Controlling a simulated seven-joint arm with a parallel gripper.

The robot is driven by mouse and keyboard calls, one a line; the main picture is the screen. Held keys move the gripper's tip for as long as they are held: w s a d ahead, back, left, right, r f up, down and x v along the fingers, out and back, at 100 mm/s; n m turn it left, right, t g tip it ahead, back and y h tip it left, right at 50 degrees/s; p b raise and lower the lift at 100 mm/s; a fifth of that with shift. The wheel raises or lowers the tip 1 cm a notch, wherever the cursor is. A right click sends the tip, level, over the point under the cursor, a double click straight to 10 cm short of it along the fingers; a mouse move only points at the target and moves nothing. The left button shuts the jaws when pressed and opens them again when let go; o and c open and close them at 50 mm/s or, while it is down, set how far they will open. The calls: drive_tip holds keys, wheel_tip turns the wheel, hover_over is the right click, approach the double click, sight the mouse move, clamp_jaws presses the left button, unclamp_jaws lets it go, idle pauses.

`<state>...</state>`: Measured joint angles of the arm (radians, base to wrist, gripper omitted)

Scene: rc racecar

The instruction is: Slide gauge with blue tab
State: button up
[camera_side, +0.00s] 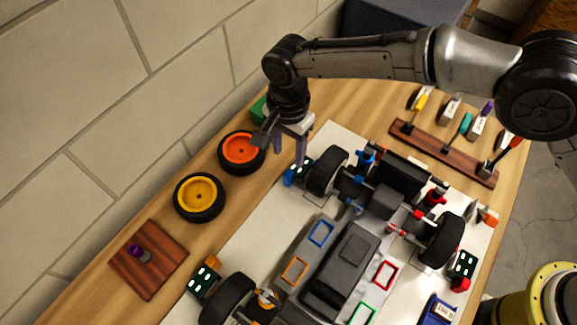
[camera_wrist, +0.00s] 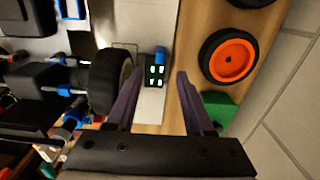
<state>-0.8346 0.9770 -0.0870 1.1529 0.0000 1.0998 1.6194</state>
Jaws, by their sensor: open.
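The gauge with the blue tab (camera_side: 302,169) is a small dark block with light marks, lying on the white mat beside a black car wheel. Its blue tab (camera_side: 289,177) points left in the side view. In the wrist view the gauge (camera_wrist: 155,74) shows between my fingertips, with its blue tab (camera_wrist: 160,54) at the far end. My gripper (camera_side: 291,158) is open and points down over the gauge. Whether the fingers touch the gauge cannot be told.
The car's front black wheel (camera_side: 328,171) stands close beside the gauge. An orange-rimmed tire (camera_side: 241,150), a yellow-rimmed tire (camera_side: 199,196) and a green block (camera_wrist: 218,108) lie nearby. Other gauges have orange (camera_side: 212,261) and red (camera_side: 460,284) tabs. A wall borders the table.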

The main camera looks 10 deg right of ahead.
sight(288, 173)
wheel_tip(288, 173, down, 8)
drive_tip(key=shift+r, duration=0.15)
idle(0.3)
clamp_jaws()
drive_tip(key=shift+r, duration=0.1)
idle(1.2)
